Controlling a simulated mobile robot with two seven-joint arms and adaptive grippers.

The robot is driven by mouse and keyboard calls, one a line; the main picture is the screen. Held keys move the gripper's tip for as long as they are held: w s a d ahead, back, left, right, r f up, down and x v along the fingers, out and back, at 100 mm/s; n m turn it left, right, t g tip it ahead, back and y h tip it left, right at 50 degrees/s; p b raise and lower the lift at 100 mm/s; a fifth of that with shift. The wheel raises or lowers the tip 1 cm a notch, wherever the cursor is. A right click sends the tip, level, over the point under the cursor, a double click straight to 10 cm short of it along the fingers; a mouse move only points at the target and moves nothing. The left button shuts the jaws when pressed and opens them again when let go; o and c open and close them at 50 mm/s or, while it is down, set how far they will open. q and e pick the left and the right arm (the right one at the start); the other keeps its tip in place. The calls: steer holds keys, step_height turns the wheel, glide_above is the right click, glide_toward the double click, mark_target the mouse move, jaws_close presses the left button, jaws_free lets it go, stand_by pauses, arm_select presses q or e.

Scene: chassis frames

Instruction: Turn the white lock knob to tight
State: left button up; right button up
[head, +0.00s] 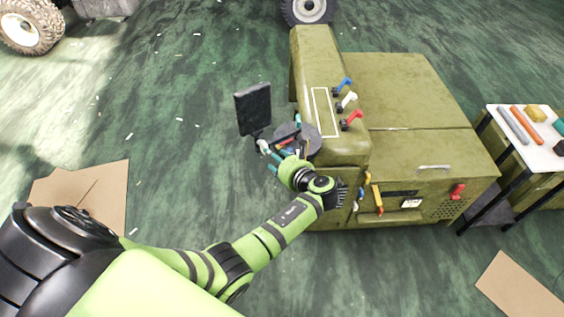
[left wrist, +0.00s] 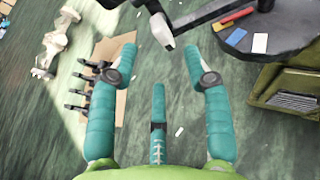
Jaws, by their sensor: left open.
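A small white knob (head: 263,146) sits on the dark jointed arm below the black screen (head: 253,109). In the left wrist view a pale-ended knob (left wrist: 167,43) on a black stem appears between my teal fingertips, seemingly just beyond them. My left gripper (head: 279,157) is beside the screen's arm in the head view. Its teal fingers are spread and empty in the left wrist view (left wrist: 160,52). I cannot tell whether a finger touches the knob. The knob's tight or loose marking is not readable. My right gripper is not in view.
A round dark tray (head: 312,135) with small items is close to my left gripper. The olive cabinet (head: 408,90) has blue, white (head: 347,100) and red levers on top. A white-topped table (head: 527,150) stands at the right. Cardboard (head: 100,185) lies on the floor.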

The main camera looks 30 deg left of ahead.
arm_select(q)
steer(key=shift+v, duration=1.8)
steer(key=s+d+f+n+g+h+b, duration=0.15)
steer(key=s+f, duration=0.35)
steer(key=f, duration=0.5)
steer(key=s+d+f+n+g+h+b, duration=0.1)
steer(key=s+f+n+h, duration=0.3)
steer(key=f, duration=0.6)
steer(key=s+d+f+n+g+h+b, duration=0.1)
steer(key=s+f+h, duration=0.1)
steer(key=s+f, duration=0.65)
steer(key=s+f+n+h, duration=0.1)
steer(key=s+f+n, duration=0.4)
steer(key=s, duration=0.3)
steer(key=s+f+n+g+h+b, duration=0.1)
steer(key=s+f+n, duration=0.3)
steer(key=s, duration=0.5)
steer(key=s+f+n+g+h+b, duration=0.1)
steer(key=s+f+n+h, duration=0.1)
steer(key=s+f+n, duration=0.3)
steer(key=s+f, duration=0.2)
steer(key=s, duration=0.2)
steer(key=shift+s+d+n, duration=0.2)
steer(key=shift+n, duration=0.15)
steer(key=shift+h, duration=0.25)
